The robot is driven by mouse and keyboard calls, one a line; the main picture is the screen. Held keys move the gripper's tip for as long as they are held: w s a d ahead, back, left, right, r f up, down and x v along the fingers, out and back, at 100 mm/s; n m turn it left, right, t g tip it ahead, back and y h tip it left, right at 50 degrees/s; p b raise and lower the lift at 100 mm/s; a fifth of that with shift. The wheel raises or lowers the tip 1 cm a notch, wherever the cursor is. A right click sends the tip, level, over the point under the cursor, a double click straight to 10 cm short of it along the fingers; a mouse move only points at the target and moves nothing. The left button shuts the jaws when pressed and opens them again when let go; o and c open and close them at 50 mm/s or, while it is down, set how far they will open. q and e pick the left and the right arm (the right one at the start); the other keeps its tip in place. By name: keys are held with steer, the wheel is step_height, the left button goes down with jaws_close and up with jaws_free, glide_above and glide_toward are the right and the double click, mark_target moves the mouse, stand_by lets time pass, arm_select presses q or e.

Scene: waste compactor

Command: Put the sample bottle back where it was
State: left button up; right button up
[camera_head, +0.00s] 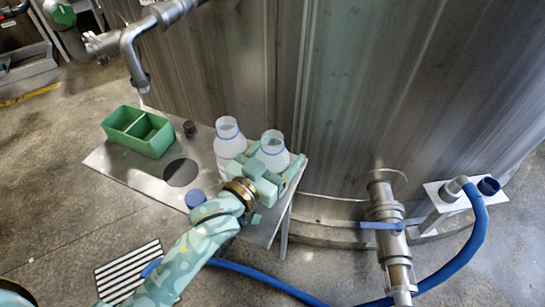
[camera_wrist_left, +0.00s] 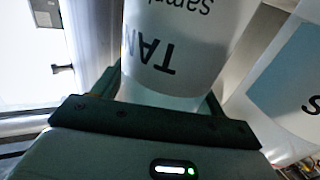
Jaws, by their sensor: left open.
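Two translucent white bottles with blue neck rings stand upright on a small metal table: the left bottle (camera_head: 229,143) and the right bottle (camera_head: 273,147). My left gripper (camera_head: 275,165) is open, with its fingers on either side of the right bottle. In the left wrist view a labelled bottle (camera_wrist_left: 175,45) stands between the open fingers, its label reading "TAN" and "sampl" upside down. The other bottle (camera_wrist_left: 290,85) shows at that view's right edge. The bottle's base is hidden by my gripper. My right gripper is not in view.
The metal table (camera_head: 125,175) also holds a green two-compartment caddy (camera_head: 138,130), a small black item (camera_head: 190,128), a dark round patch (camera_head: 181,172) and a blue cap (camera_head: 195,198). A large steel tank rises behind. A valve pipe (camera_head: 385,215) and blue hose (camera_head: 470,245) lie right.

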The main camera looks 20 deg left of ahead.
arm_select(q)
steer(key=shift+s+r, duration=0.1)
steer(key=shift+s, duration=0.25)
steer(key=p+v, duration=0.3)
steer(key=v, duration=0.8)
steer(key=shift+s, duration=0.15)
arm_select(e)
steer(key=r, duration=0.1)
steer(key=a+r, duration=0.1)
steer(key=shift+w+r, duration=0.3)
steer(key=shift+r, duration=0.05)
arm_select(q)
steer(key=shift+p, duration=0.3)
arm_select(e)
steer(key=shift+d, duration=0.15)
